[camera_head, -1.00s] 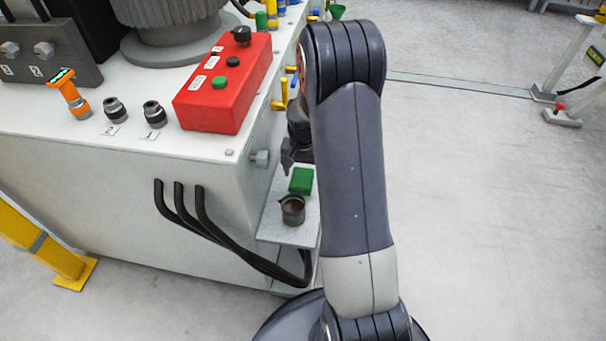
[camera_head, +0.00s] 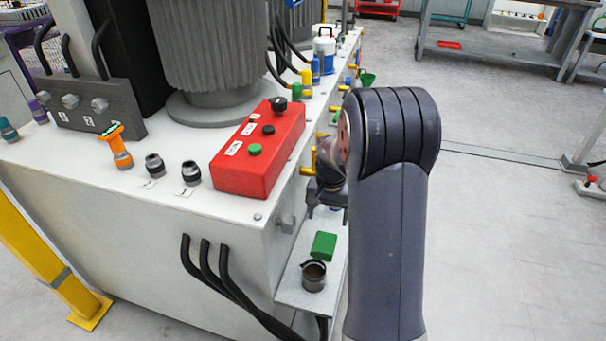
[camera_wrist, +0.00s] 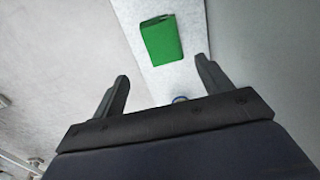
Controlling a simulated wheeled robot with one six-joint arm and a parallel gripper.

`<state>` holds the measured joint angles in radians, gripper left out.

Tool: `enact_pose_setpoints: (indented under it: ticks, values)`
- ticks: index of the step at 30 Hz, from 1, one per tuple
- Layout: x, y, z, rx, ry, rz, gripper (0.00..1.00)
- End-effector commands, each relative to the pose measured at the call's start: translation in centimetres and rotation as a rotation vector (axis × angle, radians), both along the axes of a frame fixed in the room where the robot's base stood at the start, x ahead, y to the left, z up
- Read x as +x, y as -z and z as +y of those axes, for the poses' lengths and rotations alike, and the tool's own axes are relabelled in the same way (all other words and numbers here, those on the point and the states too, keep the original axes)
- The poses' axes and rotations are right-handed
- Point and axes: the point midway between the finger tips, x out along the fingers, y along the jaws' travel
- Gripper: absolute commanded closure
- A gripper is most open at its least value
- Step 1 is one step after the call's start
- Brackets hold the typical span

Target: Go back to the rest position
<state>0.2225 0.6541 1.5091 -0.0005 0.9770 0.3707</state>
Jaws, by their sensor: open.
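My gripper (camera_head: 326,211) is open and empty, partly hidden behind my arm in the head view. It hangs beside the machine, above and slightly beyond a small grey shelf (camera_head: 290,289). In the wrist view, the two fingers of my gripper (camera_wrist: 160,88) stand wide apart with nothing between them. A green block (camera_head: 323,246) lies on the shelf; it also shows in the wrist view (camera_wrist: 162,40), ahead of the fingertips and apart from them. A dark metal cup (camera_head: 313,276) stands next to the block.
The white machine bench (camera_head: 120,225) carries a red control box (camera_head: 260,150), an orange tool (camera_head: 118,147) and black connectors. Black hoses (camera_head: 225,290) run down its front. A yellow post (camera_head: 40,262) stands at left. The floor (camera_head: 500,240) right of my arm is clear.

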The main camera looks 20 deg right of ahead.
Motion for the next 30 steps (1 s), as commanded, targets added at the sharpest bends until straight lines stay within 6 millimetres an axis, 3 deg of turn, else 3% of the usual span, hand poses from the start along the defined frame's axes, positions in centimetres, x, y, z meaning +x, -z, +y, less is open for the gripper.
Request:
enact_pose_setpoints:
  ticks: [5,20,24,30]
  values:
    - [-0.1,2.4,0.0,0.001,0.000,0.004,0.26]
    - [-0.1,12.3,0.0,0.001,0.000,0.004,0.26]
    - [0.1,9.9,0.0,-0.001,0.000,-0.003,0.26]
    - [0.0,8.5,0.0,0.000,0.000,0.000,0.26]
